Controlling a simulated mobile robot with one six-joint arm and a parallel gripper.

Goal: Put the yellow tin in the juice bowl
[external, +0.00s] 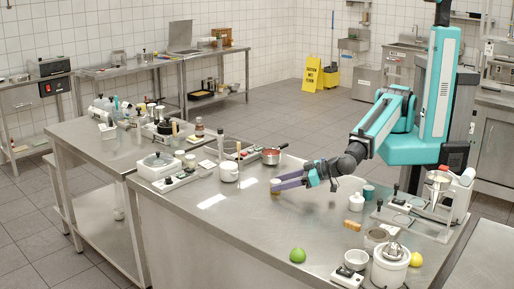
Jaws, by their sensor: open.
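A small yellow tin (275,192) stands on the steel worktop near its middle, mostly hidden by my gripper's fingers. My gripper (277,185) is open, low over the worktop, reaching left with its fingertips at the tin. Whether the fingers touch the tin cannot be told. A small white bowl (357,259) stands at the front right, left of a white juicer-like appliance (390,263). It may be the juice bowl; the view does not settle this.
A green lime (297,255) lies at the front edge. A brown block (353,225), a white jar (356,202) and a teal cup (368,192) stand to the right. A white pot (228,172) and red pan (271,156) stand behind left. The worktop's front middle is clear.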

